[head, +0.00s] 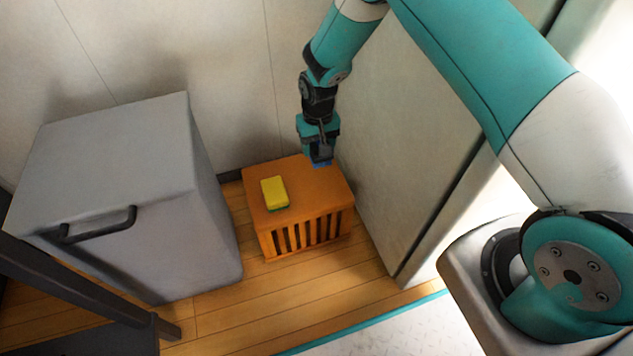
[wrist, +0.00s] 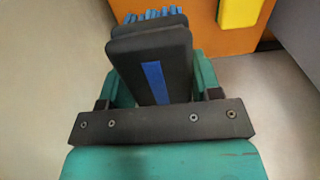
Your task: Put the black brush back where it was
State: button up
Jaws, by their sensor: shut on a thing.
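My gripper (head: 320,149) points down at the back right part of the orange slatted box. It is shut on the black brush, whose blue bristles (head: 322,163) show just below the fingers in the head view. In the wrist view, the bristles (wrist: 153,14) stick out past the dark fingers of my gripper (wrist: 149,38). The rest of the brush is mostly hidden by the fingers. The bristles are at or just above the box top; I cannot tell whether they touch it.
The orange box (head: 318,184) carries a yellow sponge with a green underside (head: 274,193), left of my gripper. A grey cabinet with a dark handle (head: 115,160) stands to the left. A tall pale panel (head: 410,150) is close on the right, and a wall is behind.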

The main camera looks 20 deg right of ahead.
aim_at(318, 186)
notch_tip(318, 186, down, 14)
jog(key=b, duration=0.4)
jog(key=shift+r, duration=0.2)
jog(key=shift+f+b, duration=0.2)
jog(key=shift+b, duration=0.1)
jog(key=o, duration=1)
jog(key=shift+r, duration=0.15)
